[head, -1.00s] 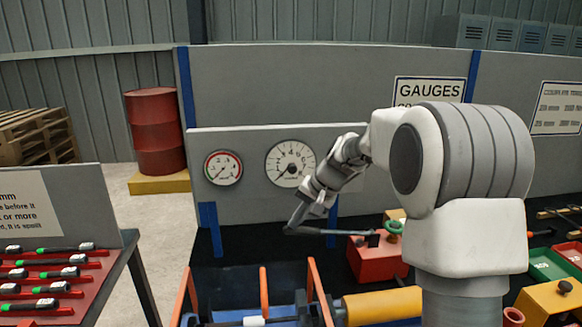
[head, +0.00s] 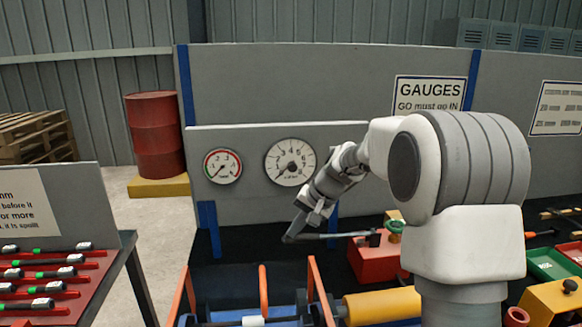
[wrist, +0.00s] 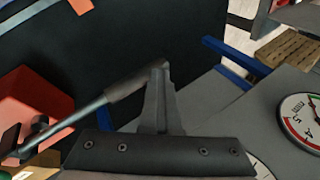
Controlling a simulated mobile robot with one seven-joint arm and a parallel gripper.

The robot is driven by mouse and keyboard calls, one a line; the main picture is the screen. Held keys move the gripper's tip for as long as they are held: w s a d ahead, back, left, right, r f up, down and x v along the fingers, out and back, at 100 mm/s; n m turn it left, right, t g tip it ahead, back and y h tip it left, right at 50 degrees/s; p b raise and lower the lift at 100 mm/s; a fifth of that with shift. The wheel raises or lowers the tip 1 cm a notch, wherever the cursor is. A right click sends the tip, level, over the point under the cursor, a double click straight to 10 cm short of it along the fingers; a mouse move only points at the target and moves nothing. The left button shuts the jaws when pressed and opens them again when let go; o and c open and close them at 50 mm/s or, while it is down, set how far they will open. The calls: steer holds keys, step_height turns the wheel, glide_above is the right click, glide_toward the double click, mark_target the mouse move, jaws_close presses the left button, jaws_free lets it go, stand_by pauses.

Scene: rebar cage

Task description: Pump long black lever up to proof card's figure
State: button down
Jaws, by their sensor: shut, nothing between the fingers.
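The long black lever (head: 335,236) sticks out to the left, nearly level, from the red pump body (head: 372,262). Its thicker dark grip also shows in the wrist view (wrist: 128,86). My gripper (head: 293,232) is shut and holds nothing. In the wrist view its fingertips (wrist: 160,66) are against or just over the grip's outer end; I cannot tell whether they touch. A large white dial (head: 290,162) and a smaller red-ringed dial (head: 222,167) hang on the grey panel behind. Their exact readings are too small to tell. I cannot make out a proof card.
A green handwheel (head: 395,227) sits by the pump. A red tool board (head: 50,285) is at the left. The dark bench between panel and uprights is mostly clear.

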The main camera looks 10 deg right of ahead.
steer(key=shift+f, duration=0.15)
step_height(320, 180, up, 10)
steer(key=d+p, duration=0.2)
steer(key=p, duration=0.5)
steer(key=shift+d+f, duration=0.15)
steer(key=shift+d, duration=0.25)
steer(key=shift+f, duration=0.15)
stand_by(0.7)
steer(key=shift+a+f+b, duration=0.3)
steer(key=shift+f+b, duration=0.15)
steer(key=shift+f, duration=0.05)
steer(key=shift+a+f+b, duration=0.3)
steer(key=shift+f+b, duration=0.15)
steer(key=shift+f, duration=0.35)
